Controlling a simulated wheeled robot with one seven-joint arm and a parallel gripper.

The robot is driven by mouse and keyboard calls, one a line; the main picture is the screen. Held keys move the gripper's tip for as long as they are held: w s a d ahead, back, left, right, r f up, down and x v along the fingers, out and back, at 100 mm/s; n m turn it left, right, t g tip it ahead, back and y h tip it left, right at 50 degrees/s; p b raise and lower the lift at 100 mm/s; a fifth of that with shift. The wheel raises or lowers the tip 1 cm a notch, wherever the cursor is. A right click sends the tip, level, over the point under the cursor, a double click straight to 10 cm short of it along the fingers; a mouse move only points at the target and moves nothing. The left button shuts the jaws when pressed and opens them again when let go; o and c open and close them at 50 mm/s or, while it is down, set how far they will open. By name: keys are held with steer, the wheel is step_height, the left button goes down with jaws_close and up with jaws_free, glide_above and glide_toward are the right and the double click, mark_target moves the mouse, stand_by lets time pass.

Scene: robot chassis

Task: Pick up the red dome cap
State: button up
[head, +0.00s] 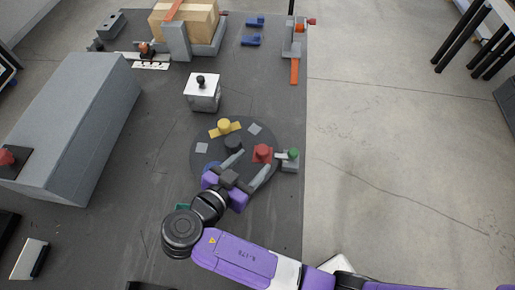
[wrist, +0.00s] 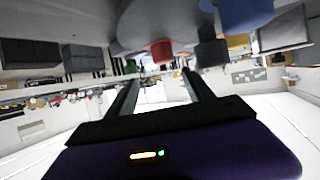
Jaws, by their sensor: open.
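The red dome cap (head: 263,153) sits near the right edge of a dark round plate (head: 211,183). It has a rounded top on a wider base. In the wrist view the red cap (wrist: 161,50) shows beyond the fingertips, roughly in line with the gap between them. My gripper (head: 255,161) is open, with its two grey fingers pointing up and right toward the cap. In the wrist view my gripper (wrist: 160,76) has an empty gap. I cannot tell whether a fingertip touches the cap.
A yellow part (head: 224,126), a dark cap (head: 233,143) and a blue part (head: 210,167) share the round plate. A green-topped fixture (head: 293,154) stands close right of the red cap. A white block with a black knob (head: 202,93) stands behind. Grey floor lies right.

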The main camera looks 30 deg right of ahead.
mark_target(259, 153)
steer(key=shift+w+f+b, duration=0.45)
steer(key=shift+w+f, duration=0.05)
steer(key=shift+f, duration=0.35)
steer(key=shift+p+x, duration=0.75)
steer(key=shift+x, duration=3.15)
steer(key=shift+w+r, duration=0.1)
steer(key=shift+c, duration=0.2)
jaws_close()
